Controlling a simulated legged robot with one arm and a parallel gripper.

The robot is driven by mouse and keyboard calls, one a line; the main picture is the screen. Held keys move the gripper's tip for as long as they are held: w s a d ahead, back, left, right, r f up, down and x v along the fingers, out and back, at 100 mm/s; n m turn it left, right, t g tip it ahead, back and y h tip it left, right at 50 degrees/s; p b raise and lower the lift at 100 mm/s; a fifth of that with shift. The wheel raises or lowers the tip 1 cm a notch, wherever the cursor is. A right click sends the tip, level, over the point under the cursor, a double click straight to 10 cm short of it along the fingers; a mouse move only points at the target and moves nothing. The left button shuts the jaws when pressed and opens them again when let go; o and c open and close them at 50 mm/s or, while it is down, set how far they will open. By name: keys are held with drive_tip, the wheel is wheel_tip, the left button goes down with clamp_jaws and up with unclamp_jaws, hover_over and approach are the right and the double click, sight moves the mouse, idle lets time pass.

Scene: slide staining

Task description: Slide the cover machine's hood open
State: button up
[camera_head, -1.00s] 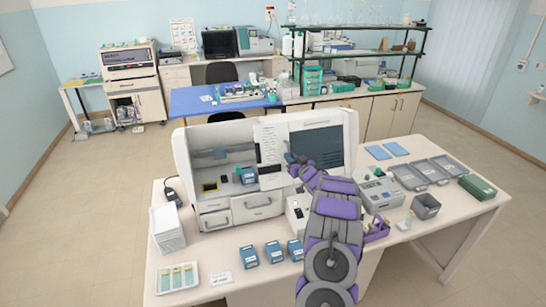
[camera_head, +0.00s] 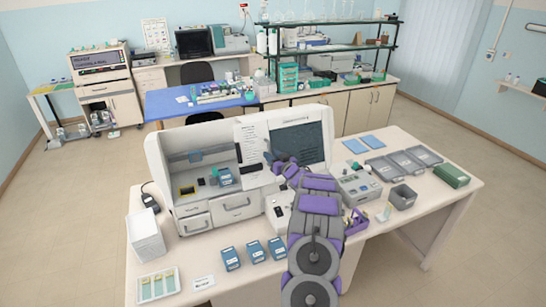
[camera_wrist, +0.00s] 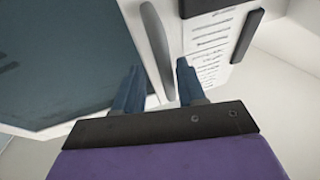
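The cover machine (camera_head: 160,160) is a white bench unit on the near table. Its left bay is exposed, showing small items inside. To the right, its front has a white panel with printed text (camera_head: 250,135) and a dark window (camera_head: 298,145). My gripper (camera_head: 269,158) is at the front, by the window's left edge. In the wrist view, my gripper (camera_wrist: 158,85) is open, one blue-grey finger on each side of a vertical grey handle bar (camera_wrist: 155,40). I cannot tell whether the fingers touch it. The window (camera_wrist: 60,60) and the text panel (camera_wrist: 208,40) flank the bar.
Blue boxes (camera_head: 254,251) stand on the table in front of the machine. A slide tray (camera_head: 158,285) and a white stack (camera_head: 146,236) are at the left. A scale (camera_head: 358,187), grey trays (camera_head: 403,162) and a grey bin (camera_head: 402,197) are right of my arm.

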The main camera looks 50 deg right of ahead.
drive_tip(key=shift+a+r, duration=0.1)
drive_tip(key=shift+a, duration=0.1)
drive_tip(key=b+v, duration=0.3)
drive_tip(key=v, duration=1.4)
drive_tip(key=shift+s, duration=0.15)
drive_tip(key=shift+d, duration=0.15)
